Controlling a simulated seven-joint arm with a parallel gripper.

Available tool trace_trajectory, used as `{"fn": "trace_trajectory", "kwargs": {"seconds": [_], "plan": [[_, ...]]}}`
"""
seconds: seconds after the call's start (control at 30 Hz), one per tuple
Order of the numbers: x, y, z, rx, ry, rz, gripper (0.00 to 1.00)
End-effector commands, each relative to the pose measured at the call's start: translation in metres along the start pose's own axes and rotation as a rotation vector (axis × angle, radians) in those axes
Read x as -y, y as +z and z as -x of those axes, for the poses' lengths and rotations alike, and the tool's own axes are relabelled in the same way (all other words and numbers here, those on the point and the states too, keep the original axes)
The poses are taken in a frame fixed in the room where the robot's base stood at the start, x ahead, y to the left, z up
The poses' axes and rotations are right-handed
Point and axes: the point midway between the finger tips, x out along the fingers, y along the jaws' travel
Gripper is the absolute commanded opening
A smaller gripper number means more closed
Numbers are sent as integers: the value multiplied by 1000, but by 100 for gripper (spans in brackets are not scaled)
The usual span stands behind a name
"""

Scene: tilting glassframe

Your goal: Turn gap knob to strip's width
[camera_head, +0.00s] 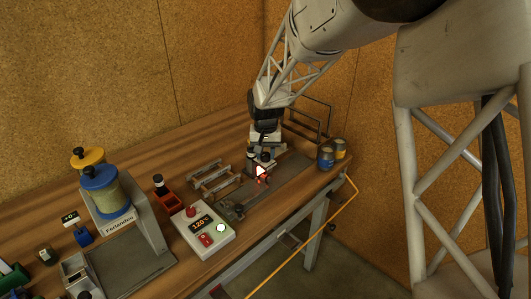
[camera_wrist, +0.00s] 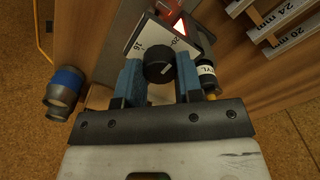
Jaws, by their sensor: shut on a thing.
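The dark round gap knob (camera_wrist: 158,68) sits between the two blue fingers of my gripper (camera_wrist: 159,72) in the wrist view. My gripper is shut on it. A short pale mark shows on the right part of the knob's face. Behind the knob is a pale dial plate (camera_wrist: 140,38) with numbers around it; one looks like 20, another like 16 or 18. The knob's exact setting cannot be read. In the head view my gripper (camera_head: 263,143) is low over the far part of the bench, and the knob is too small to make out. Strips (camera_wrist: 283,20) marked 24 mm and 20 mm lie at the upper right.
A bottle (camera_wrist: 207,75) stands close beside the right finger. A rack (camera_head: 213,180) and a control box (camera_head: 202,230) reading 120 are on the wooden bench (camera_head: 160,140). An orange cable (camera_head: 300,250) runs past its front edge.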

Motion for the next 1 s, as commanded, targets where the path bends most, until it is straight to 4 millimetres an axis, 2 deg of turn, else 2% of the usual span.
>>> {"fn": "trace_trajectory", "kwargs": {"seconds": [0.13, 0.17, 0.3, 0.73, 1.0], "plan": [[0, 0, 0, -1, 0, 0, 10], [0, 0, 0, -1, 0, 1, 38], [0, 0, 0, -1, 0, 1, 60], [0, 0, 5, -1, 0, 1, 60], [0, 0, 32, -3, -1, 1, 60]]}}
